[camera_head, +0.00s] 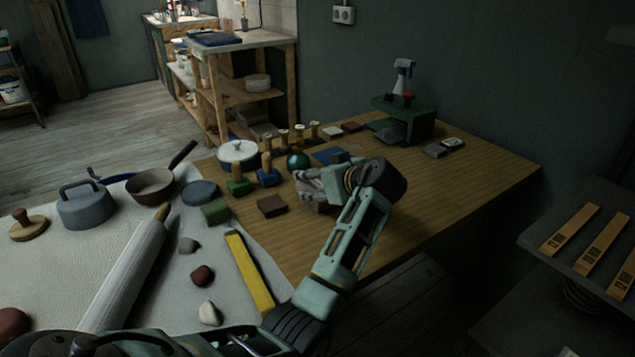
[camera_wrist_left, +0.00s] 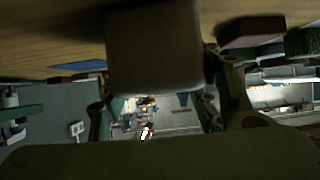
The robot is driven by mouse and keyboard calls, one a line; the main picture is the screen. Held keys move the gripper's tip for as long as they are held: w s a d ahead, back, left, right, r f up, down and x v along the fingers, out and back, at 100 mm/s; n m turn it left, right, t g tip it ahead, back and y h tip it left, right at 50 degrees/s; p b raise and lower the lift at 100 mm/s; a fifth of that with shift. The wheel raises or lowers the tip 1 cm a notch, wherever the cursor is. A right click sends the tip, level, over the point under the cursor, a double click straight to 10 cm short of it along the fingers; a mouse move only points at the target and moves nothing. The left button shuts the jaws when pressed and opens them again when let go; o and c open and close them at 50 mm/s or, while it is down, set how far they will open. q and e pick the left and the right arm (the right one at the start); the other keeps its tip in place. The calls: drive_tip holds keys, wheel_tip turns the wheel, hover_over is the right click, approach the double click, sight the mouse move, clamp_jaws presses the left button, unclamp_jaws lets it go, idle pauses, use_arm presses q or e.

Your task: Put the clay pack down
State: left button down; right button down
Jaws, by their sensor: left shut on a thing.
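My left gripper (camera_head: 308,187) is low over the wooden table, right of a dark brown block (camera_head: 271,206). In the left wrist view its two fingers stand on either side of a plain grey-brown block, the clay pack (camera_wrist_left: 155,50), and it is shut on it. In that view the table surface is at the top and the pack overlaps it. I cannot tell whether the pack touches the table. In the head view the gripper and arm hide the pack. My right gripper is not in view.
The table's right part (camera_head: 470,180) is clear.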

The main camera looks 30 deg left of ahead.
use_arm(q)
drive_tip(key=c, duration=0.6)
unclamp_jaws()
drive_tip(key=shift+c, duration=0.2)
